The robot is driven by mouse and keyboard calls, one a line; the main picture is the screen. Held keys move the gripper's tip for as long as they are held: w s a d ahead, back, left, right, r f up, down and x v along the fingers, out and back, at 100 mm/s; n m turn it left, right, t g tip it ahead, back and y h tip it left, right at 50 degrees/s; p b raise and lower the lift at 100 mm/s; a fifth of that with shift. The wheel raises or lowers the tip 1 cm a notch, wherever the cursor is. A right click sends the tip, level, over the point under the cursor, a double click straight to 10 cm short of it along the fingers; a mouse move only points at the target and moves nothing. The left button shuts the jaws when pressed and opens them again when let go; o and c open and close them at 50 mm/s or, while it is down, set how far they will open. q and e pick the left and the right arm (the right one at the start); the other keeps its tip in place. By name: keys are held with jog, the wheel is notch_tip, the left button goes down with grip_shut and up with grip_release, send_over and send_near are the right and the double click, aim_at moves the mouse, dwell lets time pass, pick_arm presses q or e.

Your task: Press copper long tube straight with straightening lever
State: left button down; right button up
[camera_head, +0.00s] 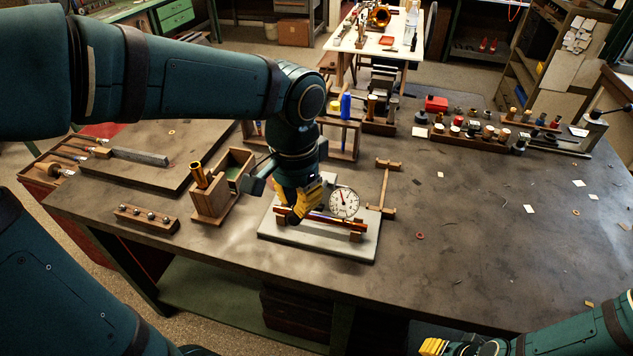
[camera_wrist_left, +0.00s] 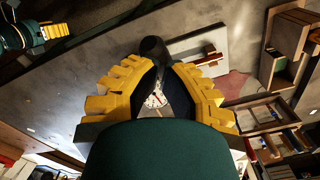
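The copper long tube (camera_head: 335,221) lies along the pale grey base plate (camera_head: 350,247) at the front middle of the bench, held on small wooden supports. A white round dial gauge (camera_head: 344,202) with a red needle stands just behind the tube; it also shows in the left wrist view (camera_wrist_left: 155,99). My left gripper (camera_head: 301,203) points down at the left part of the tube. In the left wrist view its yellow fingers close in on a dark rounded handle (camera_wrist_left: 153,48), which looks like the straightening lever. My right gripper (camera_head: 434,347) is low at the front edge, away from the bench work.
An open wooden box (camera_head: 222,190) with a brass tube stands left of the plate, near a wooden strip with steel balls (camera_head: 147,219). A wooden stand (camera_head: 385,190) is behind right. Bottles and racks line the back. The right bench is mostly clear.

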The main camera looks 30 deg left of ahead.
aim_at(295, 214)
pick_arm(q)
jog(key=shift+s+d+f+b, duration=0.1)
jog(key=shift+s+f+b, duration=0.2)
jog(key=shift+f+b, duration=0.35)
jog(key=shift+s+d+f+b, duration=0.1)
jog(key=shift+s+f+b, duration=0.2)
jog(key=shift+f+b, duration=0.35)
jog(key=shift+f, duration=0.1)
jog(key=shift+s+f+b, duration=0.25)
jog(key=shift+f+b, duration=0.25)
jog(key=shift+f, duration=0.2)
jog(key=shift+s+f+b, duration=0.2)
jog(key=shift+f+b, duration=0.25)
jog(key=shift+f, duration=0.35)
jog(key=shift+s+d+f+b, duration=0.1)
jog(key=shift+s+f+b, duration=0.05)
jog(key=shift+f+b, duration=0.5)
jog(key=shift+s+d+f+b, duration=0.1)
jog(key=shift+f+b, duration=0.4)
jog(key=shift+f, duration=0.25)
